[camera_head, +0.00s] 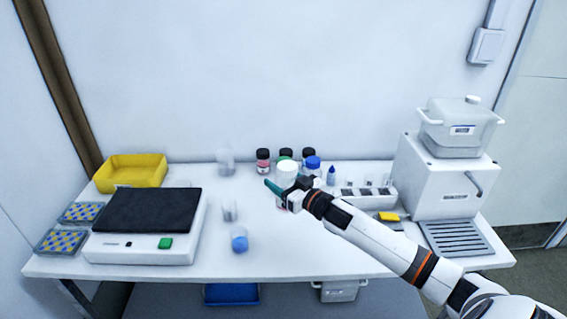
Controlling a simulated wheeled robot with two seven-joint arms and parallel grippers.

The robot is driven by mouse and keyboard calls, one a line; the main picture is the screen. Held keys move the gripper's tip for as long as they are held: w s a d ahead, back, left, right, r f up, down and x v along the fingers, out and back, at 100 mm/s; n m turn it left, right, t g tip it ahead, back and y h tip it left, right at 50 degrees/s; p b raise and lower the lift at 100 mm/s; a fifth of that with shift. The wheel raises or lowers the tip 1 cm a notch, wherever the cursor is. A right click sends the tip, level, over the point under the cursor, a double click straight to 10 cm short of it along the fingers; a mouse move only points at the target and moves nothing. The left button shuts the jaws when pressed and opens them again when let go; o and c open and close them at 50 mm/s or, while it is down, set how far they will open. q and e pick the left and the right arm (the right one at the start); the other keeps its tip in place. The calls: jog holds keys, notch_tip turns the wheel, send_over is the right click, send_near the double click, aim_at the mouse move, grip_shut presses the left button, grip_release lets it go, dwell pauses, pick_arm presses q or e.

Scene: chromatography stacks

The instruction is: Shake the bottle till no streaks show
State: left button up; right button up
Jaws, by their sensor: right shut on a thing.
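My right arm reaches in from the lower right, and its gripper (276,190) is at the middle of the white table. It is shut on a bottle (287,168) with a white top and a pale body. The gripper and wrist cover much of its lower part, so I cannot tell whether it touches the table or whether streaks show in it. My left gripper is not in view.
A white machine (440,180) stands right. The front middle is mostly clear.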

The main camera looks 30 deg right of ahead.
jog(key=r, duration=0.9)
jog(key=shift+w+d, duration=0.3)
jog(key=shift+w, duration=0.05)
jog(key=f, duration=0.7)
jog(key=shift+s+a+f, duration=0.15)
jog(key=shift+s+f, duration=0.05)
jog(key=shift+f, duration=0.15)
jog(key=shift+w+r, duration=0.1)
jog(key=shift+r, duration=0.1)
